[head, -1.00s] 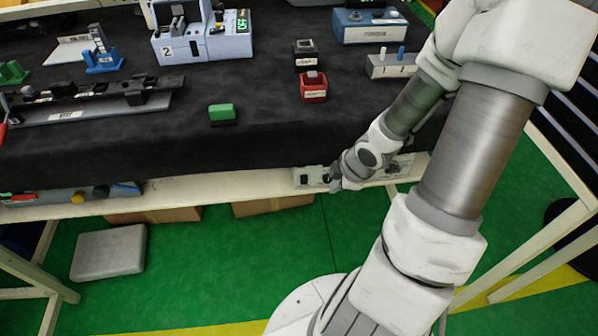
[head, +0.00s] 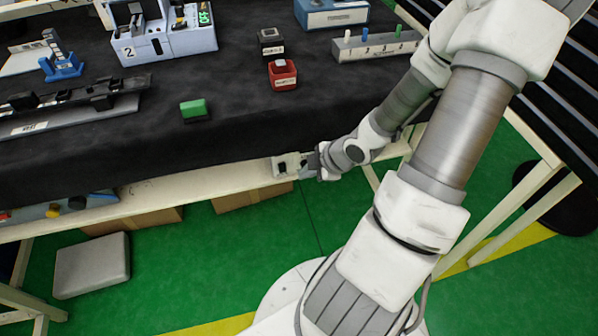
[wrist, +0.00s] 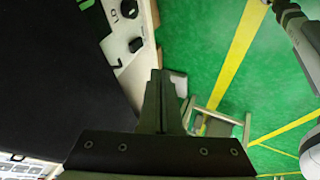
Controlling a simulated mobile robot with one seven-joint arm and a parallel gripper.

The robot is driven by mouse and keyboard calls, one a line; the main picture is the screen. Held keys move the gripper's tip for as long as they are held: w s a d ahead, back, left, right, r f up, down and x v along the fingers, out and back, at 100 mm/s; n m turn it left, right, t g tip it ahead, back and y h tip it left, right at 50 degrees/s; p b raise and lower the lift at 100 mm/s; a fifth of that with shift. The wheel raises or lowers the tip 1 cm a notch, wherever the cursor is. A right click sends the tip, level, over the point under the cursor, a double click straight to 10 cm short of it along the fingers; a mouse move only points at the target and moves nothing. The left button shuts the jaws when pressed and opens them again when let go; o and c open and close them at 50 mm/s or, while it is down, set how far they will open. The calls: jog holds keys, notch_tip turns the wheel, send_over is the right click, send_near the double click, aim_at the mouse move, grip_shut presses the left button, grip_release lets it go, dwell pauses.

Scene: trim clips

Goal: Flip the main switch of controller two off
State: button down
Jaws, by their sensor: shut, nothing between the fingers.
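A pale blue-grey controller box (head: 160,42) marked "2" stands at the back left of the black-covered table in the head view. It has dark switches on its front and a small display with green characters at its right. The setting of its main switch is too small to tell. My gripper (head: 309,163) is shut and empty at the table's front edge, well away from that box. It is beside a light panel (head: 284,167) with dark knobs, partly hidden by my arm. The wrist view shows the closed fingers (wrist: 160,85) just right of this panel (wrist: 122,35); contact cannot be told.
A green block (head: 195,110), a red box (head: 282,76) and a dark rail (head: 75,100) lie on the table. A row of pegs on a grey block (head: 375,48) is near my arm. A grey slab (head: 92,265) and cardboard boxes are below. Green floor is open in front.

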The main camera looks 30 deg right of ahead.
aim_at(286, 167)
jog(key=shift+w+a+f+b, duration=0.15)
jog(key=shift+w+f+b, duration=0.9)
jog(key=shift+w+f, duration=0.35)
jog(key=shift+w+a+f+b, duration=0.15)
jog(key=shift+w+f+b, duration=0.9)
jog(key=shift+w+f, duration=0.3)
jog(key=shift+w+a+f+b, duration=0.15)
jog(key=shift+w+f+b, duration=1)
jog(key=shift+w, duration=0.35)
jog(key=shift+w+f+p, duration=0.1)
jog(key=shift+p, duration=0.2)
jog(key=shift+f, duration=0.1)
jog(key=shift+w+r+p, duration=0.1)
jog(key=shift+r+p, duration=0.75)
jog(key=shift+p, duration=0.1)
